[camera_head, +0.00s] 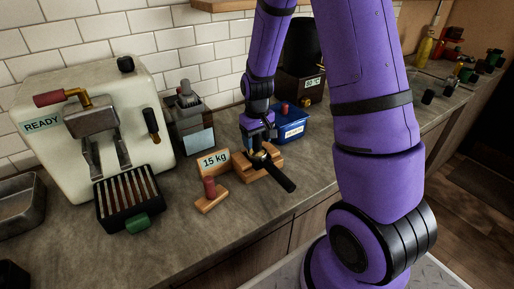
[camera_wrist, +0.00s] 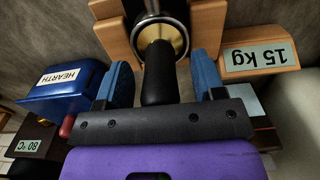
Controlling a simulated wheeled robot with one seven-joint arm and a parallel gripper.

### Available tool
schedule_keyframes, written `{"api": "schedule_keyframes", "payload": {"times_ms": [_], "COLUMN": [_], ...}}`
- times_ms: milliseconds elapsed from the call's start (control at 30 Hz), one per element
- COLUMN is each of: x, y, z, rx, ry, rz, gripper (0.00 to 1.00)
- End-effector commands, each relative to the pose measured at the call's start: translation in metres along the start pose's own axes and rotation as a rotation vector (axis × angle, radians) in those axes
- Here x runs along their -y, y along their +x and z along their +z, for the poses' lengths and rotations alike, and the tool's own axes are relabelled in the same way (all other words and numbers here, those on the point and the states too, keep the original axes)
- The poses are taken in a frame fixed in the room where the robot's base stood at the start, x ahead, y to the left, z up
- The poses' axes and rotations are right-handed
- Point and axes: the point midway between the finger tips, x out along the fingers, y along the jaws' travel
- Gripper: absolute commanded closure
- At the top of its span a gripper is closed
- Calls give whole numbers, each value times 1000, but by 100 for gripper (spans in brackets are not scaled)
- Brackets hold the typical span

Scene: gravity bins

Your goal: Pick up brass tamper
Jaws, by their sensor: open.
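The brass tamper (camera_wrist: 158,80) has a dark upright handle and a round brass base. In the wrist view its handle stands between my two blue fingers, with a gap visible on each side. Its base sits at the wooden stand (camera_wrist: 208,28), apparently on the dark piece whose black handle (camera_head: 282,178) sticks out toward the counter's front. In the head view the tamper (camera_head: 259,155) is small and partly hidden by my gripper (camera_head: 257,142). My gripper (camera_wrist: 163,82) is open around the tamper's handle, pointing down from above.
A blue box (camera_head: 290,125) is close behind right. The grey grinder (camera_head: 190,120) and cream espresso machine (camera_head: 95,125) stand left. The front counter (camera_head: 240,225) is clear.

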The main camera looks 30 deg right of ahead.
Motion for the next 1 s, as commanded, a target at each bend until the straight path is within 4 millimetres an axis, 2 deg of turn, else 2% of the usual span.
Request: {"api": "schedule_keyframes", "payload": {"times_ms": [33, 300, 733, 1000], "x": [0, 0, 0, 0], "y": [0, 0, -4, -28], "z": [0, 0, -2, -9], "rx": [0, 0, -1, -4], "ry": [0, 0, 0, -1], "rz": [0, 0, 0, 0], "gripper": [40, 100, 100, 100]}}
